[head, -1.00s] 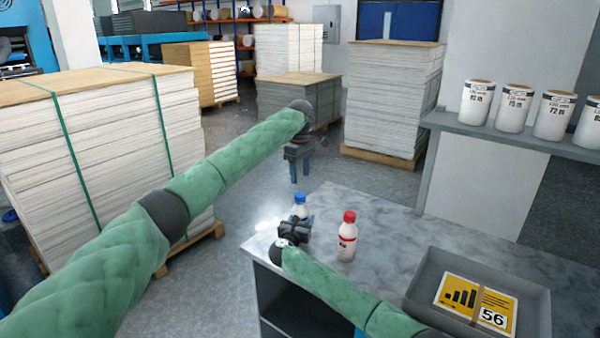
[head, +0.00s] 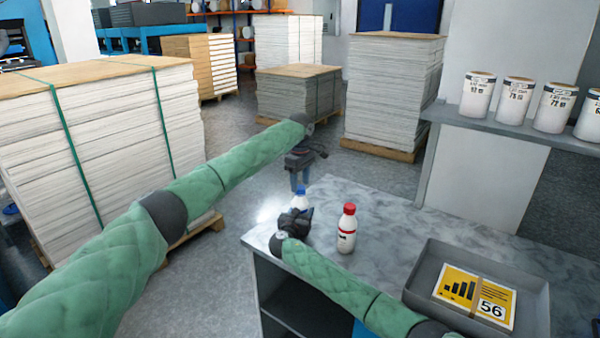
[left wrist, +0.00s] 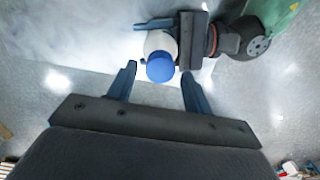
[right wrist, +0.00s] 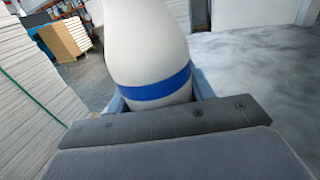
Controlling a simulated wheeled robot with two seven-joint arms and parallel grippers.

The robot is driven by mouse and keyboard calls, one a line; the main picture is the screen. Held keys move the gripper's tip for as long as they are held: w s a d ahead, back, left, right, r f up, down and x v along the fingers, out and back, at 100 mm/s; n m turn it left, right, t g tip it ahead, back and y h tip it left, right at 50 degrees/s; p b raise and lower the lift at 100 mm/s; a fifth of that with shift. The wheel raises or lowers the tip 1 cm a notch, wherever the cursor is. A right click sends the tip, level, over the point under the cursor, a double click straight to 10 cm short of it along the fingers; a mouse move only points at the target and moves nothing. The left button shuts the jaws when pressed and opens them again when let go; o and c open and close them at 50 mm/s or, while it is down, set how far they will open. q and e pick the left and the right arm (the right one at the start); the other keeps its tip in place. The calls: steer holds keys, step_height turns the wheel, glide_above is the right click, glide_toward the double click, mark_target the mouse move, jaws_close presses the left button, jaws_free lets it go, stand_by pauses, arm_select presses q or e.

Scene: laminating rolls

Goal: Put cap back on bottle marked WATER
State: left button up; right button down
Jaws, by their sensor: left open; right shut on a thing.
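A white bottle with a blue cap (head: 300,194) stands upright in my right gripper (head: 298,216), near the table's far left corner. In the right wrist view the white bottle (right wrist: 147,45) with a blue band fills the shut jaws; no readable word shows. In the left wrist view the blue cap (left wrist: 160,68) sits at the bottle's top; I cannot tell if it is fully seated. My left gripper (head: 300,182) is open, pointing down just above the cap, with its fingers to either side in its wrist view. A red-capped white bottle (head: 347,229) stands to the right; its label is too small to read.
A grey tray (head: 538,315) with a yellow card marked 56 (head: 475,297) is on the marbled table (head: 400,215) at right. A shelf (head: 520,131) with several white tubs is behind. Large paper stacks (head: 100,140) stand at left.

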arm_select(q)
steer(key=shift+f, duration=0.85)
steer(key=c, duration=1)
